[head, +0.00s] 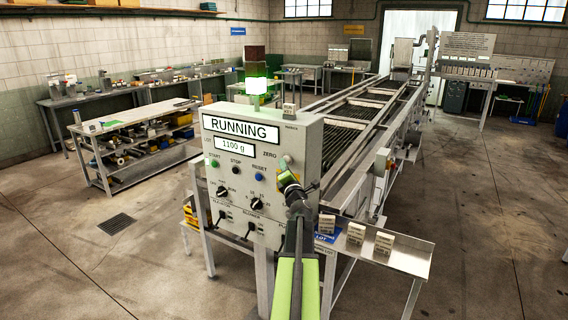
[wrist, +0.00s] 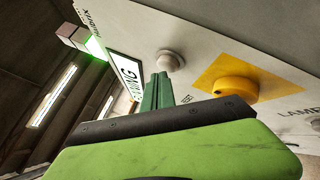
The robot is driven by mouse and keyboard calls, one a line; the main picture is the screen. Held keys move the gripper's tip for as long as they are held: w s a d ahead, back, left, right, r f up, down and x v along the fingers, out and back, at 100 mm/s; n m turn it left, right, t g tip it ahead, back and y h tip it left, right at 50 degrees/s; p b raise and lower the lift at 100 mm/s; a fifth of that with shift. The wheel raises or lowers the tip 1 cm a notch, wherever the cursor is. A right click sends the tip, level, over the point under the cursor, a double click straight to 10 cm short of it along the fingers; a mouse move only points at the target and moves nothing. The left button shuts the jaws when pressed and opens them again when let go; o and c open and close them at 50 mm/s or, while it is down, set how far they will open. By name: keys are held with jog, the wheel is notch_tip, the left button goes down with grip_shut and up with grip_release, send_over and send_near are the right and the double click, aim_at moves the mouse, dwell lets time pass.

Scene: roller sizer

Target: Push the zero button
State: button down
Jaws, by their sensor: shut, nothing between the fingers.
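The grey control panel (head: 232,184) shows "RUNNING" and "1100 g". The ZERO label sits at its upper right, with a pale round button (head: 287,161) beside it. The wrist view shows a pale round button (wrist: 171,60) on the panel face, just beyond my fingertips. My gripper (head: 286,179) is in front of the panel's right side, below the ZERO label. In the wrist view my gripper's green fingers (wrist: 158,80) are shut together and empty, pointing at the panel near the pale button. I cannot tell whether they touch it.
A yellow plate with a round yellow knob (wrist: 232,88) is right of my fingers. START (head: 214,163), STOP (head: 236,170) and RESET (head: 259,177) buttons and dark dials are close by. A steel tray (head: 405,256) with small blocks juts out at the right. Open floor lies both sides.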

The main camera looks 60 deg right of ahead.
jog(key=shift+d, duration=0.45)
dwell(0.3)
dwell(0.3)
jog(key=shift+a, duration=0.95)
jog(key=a, duration=0.5)
dwell(0.5)
